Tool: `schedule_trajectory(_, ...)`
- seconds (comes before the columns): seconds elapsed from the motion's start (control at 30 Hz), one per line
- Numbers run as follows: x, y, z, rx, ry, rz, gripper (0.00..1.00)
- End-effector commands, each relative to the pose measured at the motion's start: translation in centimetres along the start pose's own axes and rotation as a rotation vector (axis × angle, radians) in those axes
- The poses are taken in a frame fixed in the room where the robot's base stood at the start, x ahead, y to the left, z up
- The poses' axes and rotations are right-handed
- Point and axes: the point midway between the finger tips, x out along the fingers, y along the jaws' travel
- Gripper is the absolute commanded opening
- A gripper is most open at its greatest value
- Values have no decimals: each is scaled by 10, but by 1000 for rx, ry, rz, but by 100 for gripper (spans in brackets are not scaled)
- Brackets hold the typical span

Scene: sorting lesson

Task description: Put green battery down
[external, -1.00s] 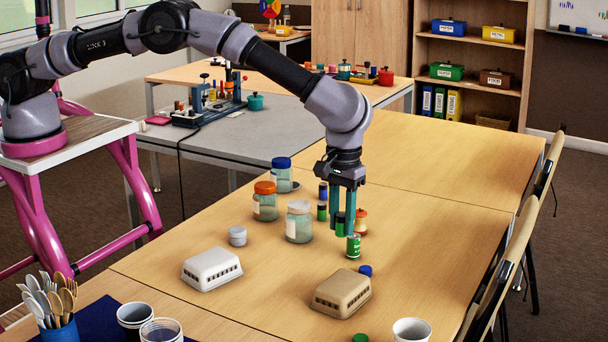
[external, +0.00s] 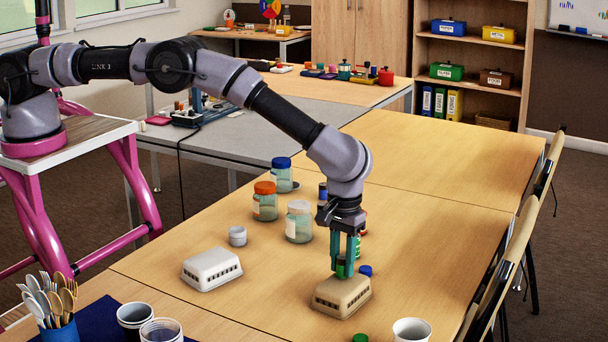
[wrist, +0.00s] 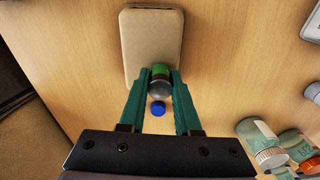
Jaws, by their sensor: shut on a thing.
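My gripper (external: 345,268) is shut on the green battery (external: 342,269), a small green cylinder with a dark end. It is over the back part of the tan slotted box (external: 343,298). In the wrist view the battery (wrist: 160,73) sits between the teal fingertips, its silvery end facing the camera, in front of the box (wrist: 152,35). I cannot tell whether the battery touches the box.
A blue cap (external: 366,270) lies just right of the gripper. A white slotted box (external: 211,269), lidded jars (external: 299,222) and a small grey pot (external: 237,236) stand to the left. A green cap (external: 360,338) and white cup (external: 412,330) are in front. The right side of the table is clear.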

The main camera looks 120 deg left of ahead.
Motion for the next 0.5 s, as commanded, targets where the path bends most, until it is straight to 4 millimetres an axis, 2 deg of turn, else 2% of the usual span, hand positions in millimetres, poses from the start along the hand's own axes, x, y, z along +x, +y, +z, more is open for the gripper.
schedule_trajectory(0.17,4,0,0,0,0,-1,0)
schedule_trajectory(0.2,3,0,0,0,0,-1,47)
schedule_trajectory(0.23,3,0,0,0,0,-1,58)
schedule_trajectory(0.27,3,0,0,0,0,-1,61)
schedule_trajectory(0.5,3,0,0,0,0,-1,61)
